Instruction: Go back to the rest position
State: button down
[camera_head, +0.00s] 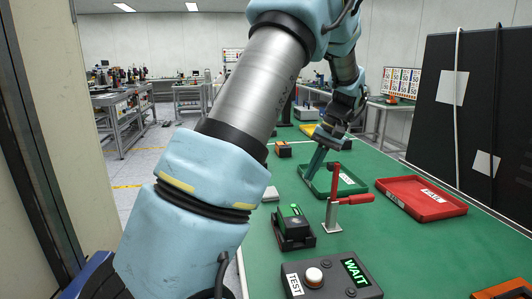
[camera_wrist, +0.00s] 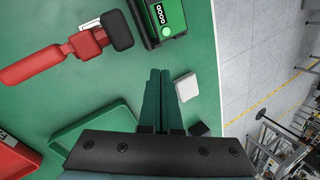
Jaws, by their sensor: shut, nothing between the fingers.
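My gripper (camera_head: 311,177) is shut and empty. In the head view its teal fingers point down beside the left end of the green tray (camera_head: 352,189); I cannot tell whether they touch it. In the wrist view the two fingers of my gripper (camera_wrist: 160,74) lie together over the green table top, with nothing between them. A black and green device (camera_head: 293,227) sits in a fixture nearer to me; it also shows at the top of the wrist view (camera_wrist: 170,20). My arm crosses the head view from the lower left to the upper middle.
A red-handled clamp (camera_head: 333,212) stands near the green tray. A red tray (camera_head: 420,200) lies to the right. A box (camera_head: 332,279) with TEST and WAIT labels is in front. A white block (camera_wrist: 187,87) lies near the fingers. A black panel (camera_head: 480,110) stands at the right.

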jog(key=s+a+f+t+h, duration=0.1)
jog(key=s+a+f+h, duration=0.1)
jog(key=s+a, duration=0.6)
jog(key=s+a+f+n+t+h, duration=0.1)
jog(key=s+a+f+h, duration=0.1)
jog(key=s+a, duration=0.6)
jog(key=a, duration=0.3)
jog(key=shift+s+a+h, duration=0.15)
jog(key=shift+a+h, duration=0.1)
jog(key=shift+h, duration=0.05)
